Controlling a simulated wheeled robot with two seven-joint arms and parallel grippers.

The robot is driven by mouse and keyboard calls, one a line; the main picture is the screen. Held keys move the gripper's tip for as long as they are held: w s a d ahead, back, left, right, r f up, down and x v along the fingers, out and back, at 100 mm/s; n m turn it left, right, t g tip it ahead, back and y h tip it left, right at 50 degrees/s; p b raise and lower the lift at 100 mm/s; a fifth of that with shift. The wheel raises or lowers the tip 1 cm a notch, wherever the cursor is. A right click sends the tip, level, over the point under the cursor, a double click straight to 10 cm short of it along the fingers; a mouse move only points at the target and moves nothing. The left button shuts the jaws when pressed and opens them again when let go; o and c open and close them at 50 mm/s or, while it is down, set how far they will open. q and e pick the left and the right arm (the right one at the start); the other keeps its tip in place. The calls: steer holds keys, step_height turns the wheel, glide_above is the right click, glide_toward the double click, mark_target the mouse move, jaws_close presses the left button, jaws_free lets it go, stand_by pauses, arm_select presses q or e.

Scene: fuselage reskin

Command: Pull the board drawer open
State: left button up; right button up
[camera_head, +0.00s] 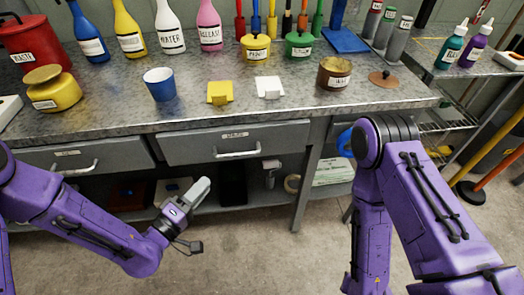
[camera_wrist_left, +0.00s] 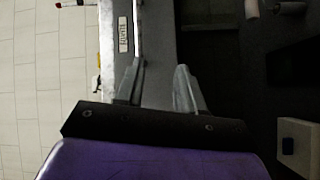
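Two grey drawers sit under the worktop, a left drawer (camera_head: 115,153) and a middle drawer (camera_head: 190,148). Both look shut, each with a small label too small to read surely in the head view. The left drawer has a pale bar handle (camera_head: 78,168), and the middle drawer has another bar handle (camera_head: 237,154). My left gripper (camera_head: 200,190) is below and in front of the middle drawer, apart from its handle. In the left wrist view the fingers (camera_wrist_left: 158,85) are spread with nothing between them, and a labelled drawer front (camera_wrist_left: 124,35) lies beyond. My right gripper is out of view.
The worktop (camera_head: 120,100) holds bottles, a blue cup (camera_head: 159,84), a yellow pot (camera_head: 53,88), cans and small cards. An open shelf with dark items lies below the drawers. A wire rack (camera_head: 450,125) stands at right. Clear floor (camera_head: 250,245) is in front.

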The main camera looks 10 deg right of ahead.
mark_target(237, 141)
arm_select(q)
steer(key=w+d+r, duration=0.1)
steer(key=w+d, duration=0.1)
steer(key=d, duration=0.1)
steer(key=w+d+r+h+p, duration=0.1)
steer(key=w+d, duration=0.1)
steer(key=d, duration=0.1)
steer(key=w+d+r+h+p, duration=0.1)
steer(key=w+d, duration=0.1)
steer(key=d, duration=0.1)
steer(key=shift+w+d+r+g, duration=0.2)
steer(key=shift+w+d+g, duration=0.05)
steer(key=shift+g, duration=0.05)
jaws_close()
